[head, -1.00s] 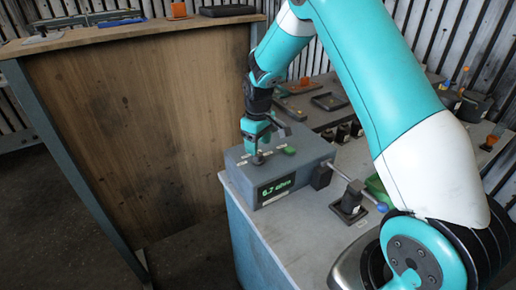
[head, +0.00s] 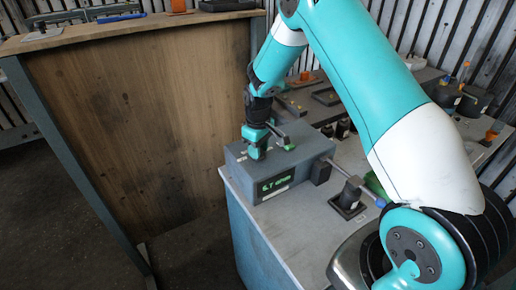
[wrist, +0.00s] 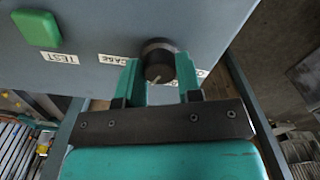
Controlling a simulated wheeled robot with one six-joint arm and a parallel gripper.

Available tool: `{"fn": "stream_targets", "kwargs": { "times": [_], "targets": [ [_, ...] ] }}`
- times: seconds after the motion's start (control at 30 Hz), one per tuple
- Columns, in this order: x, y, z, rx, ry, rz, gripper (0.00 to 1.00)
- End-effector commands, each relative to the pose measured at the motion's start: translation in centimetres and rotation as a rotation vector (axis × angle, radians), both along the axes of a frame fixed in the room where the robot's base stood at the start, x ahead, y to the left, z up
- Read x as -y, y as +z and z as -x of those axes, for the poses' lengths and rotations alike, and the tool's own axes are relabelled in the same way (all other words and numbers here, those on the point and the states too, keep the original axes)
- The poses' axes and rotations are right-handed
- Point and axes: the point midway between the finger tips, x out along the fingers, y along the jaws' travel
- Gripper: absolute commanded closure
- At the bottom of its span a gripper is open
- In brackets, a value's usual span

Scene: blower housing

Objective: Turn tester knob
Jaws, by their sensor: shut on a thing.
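The tester (head: 272,170) is a grey box on the bench, with a lit green readout (head: 276,185) on its front that I cannot read clearly. Its dark round knob (wrist: 158,60) sits on the top face, with a pale pointer line. My gripper (wrist: 160,84) is shut on the knob, one teal finger on either side. In the head view my gripper (head: 256,152) points down onto the tester's top and hides the knob. A green button (wrist: 37,28) lies to the knob's left in the wrist view, by a TEST label (wrist: 61,57).
A tall wooden panel (head: 130,120) stands to the left. The bench's front right is partly hidden by my arm.

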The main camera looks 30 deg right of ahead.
Motion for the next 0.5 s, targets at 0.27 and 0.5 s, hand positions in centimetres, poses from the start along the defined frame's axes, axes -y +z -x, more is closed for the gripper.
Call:
{"fn": "stream_targets", "kwargs": {
  "times": [0.27, 0.5],
  "targets": [
    [0.01, -0.08, 0.00, -0.001, -0.080, 0.000, 0.91],
    [0.02, -0.13, -0.04, 0.001, -0.255, 0.001, 0.91]
  ]
}}
